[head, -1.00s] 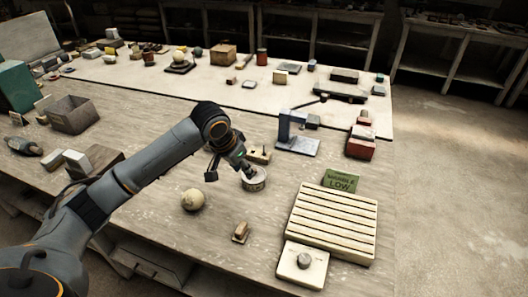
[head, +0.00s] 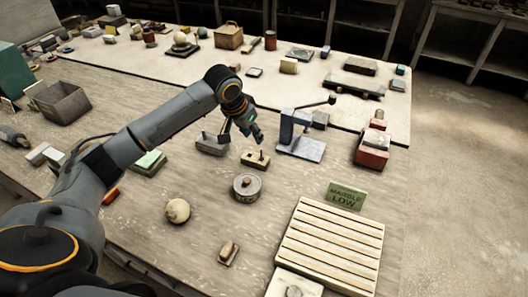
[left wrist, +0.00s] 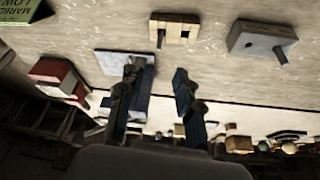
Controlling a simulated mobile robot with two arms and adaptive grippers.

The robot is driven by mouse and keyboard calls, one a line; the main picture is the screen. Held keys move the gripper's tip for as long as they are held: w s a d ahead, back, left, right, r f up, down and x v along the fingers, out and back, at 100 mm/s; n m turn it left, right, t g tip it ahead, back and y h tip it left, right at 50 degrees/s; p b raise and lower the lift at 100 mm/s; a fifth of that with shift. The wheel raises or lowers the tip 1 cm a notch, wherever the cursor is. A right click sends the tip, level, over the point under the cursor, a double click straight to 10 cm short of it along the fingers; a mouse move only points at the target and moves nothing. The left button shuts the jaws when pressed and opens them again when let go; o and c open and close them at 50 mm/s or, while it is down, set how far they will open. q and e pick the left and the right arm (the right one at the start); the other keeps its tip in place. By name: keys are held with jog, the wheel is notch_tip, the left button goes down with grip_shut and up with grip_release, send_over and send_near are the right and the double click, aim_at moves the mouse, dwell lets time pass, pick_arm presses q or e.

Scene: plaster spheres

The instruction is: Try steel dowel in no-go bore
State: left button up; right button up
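A pale wooden block (head: 255,159) with a dark pin standing in it lies on the bench. In the left wrist view this block (left wrist: 187,30) also shows small dark openings beside the pin (left wrist: 160,39). A grey block (head: 211,145) lies to its left; in the left wrist view the grey block (left wrist: 255,40) has a grey pin (left wrist: 281,56) standing out of it. I cannot tell which pin is the steel dowel. My left gripper (head: 252,133) is above the bench by the wooden block; in the left wrist view its fingers (left wrist: 158,74) are apart and empty. My right gripper is not in view.
A blue-grey press (head: 302,140) stands right of my gripper, with a red box (head: 372,150) beyond.

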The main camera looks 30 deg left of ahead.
pick_arm(q)
send_over(261, 152)
jog(key=s, duration=0.2)
notch_tip(261, 152, down, 5)
jog(key=shift+w+a+f+p, duration=0.2)
jog(key=shift+a+p, duration=0.1)
jog(key=p+x, duration=0.1)
jog(key=x, duration=0.3)
jog(key=shift+s+f, duration=0.15)
jog(key=shift+w+f, duration=0.2)
jog(key=shift+f, duration=0.25)
grip_shut()
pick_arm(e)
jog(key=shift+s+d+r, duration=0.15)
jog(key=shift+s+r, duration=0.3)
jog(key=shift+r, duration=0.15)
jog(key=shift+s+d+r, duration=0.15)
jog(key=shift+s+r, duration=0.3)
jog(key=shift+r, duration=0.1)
